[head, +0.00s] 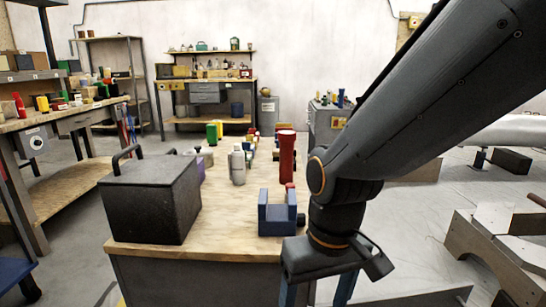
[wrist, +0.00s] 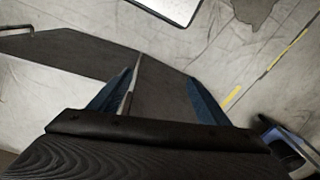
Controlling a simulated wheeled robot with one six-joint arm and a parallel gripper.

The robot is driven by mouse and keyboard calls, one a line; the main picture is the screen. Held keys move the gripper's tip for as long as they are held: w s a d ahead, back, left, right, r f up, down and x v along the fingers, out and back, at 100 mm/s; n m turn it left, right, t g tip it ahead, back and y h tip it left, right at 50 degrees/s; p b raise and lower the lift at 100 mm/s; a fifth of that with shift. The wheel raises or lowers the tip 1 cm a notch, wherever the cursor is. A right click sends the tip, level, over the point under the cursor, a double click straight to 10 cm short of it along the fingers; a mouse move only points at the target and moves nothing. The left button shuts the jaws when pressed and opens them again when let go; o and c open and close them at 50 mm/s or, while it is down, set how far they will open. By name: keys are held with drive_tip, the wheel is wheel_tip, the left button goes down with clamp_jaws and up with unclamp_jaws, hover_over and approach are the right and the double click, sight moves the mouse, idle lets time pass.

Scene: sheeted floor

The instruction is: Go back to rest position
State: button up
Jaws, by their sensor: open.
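My gripper (head: 318,290) hangs pointing down at the right front corner of the wooden-topped table, its blue fingers running off the bottom of the head view. In the wrist view my gripper (wrist: 155,95) shows two blue fingers spread wide apart with nothing held between them. Below them lie the grey floor and a dark flat panel (wrist: 60,50). My arm comes in from the upper right of the head view and hides part of the room behind it.
The table (head: 225,210) bears a black box (head: 150,200) with handles, a blue U-shaped block (head: 277,214), a red cylinder (head: 286,157) and a grey bottle (head: 238,166). A workbench (head: 60,120) stands left. Grey metal parts (head: 495,245) lie on the floor at right, with clear floor (head: 415,215) nearby.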

drive_tip(key=s+d+r+m+h+p, duration=0.1)
drive_tip(key=s+d+r+m+p, duration=0.1)
drive_tip(key=d+r+p, duration=1)
wheel_tip(320, 180, up, 3)
drive_tip(key=m+p, duration=0.1)
drive_tip(key=p, duration=0.6)
drive_tip(key=shift+s+d+r, duration=0.15)
drive_tip(key=shift+s+r, duration=0.05)
drive_tip(key=shift+c, duration=0.5)
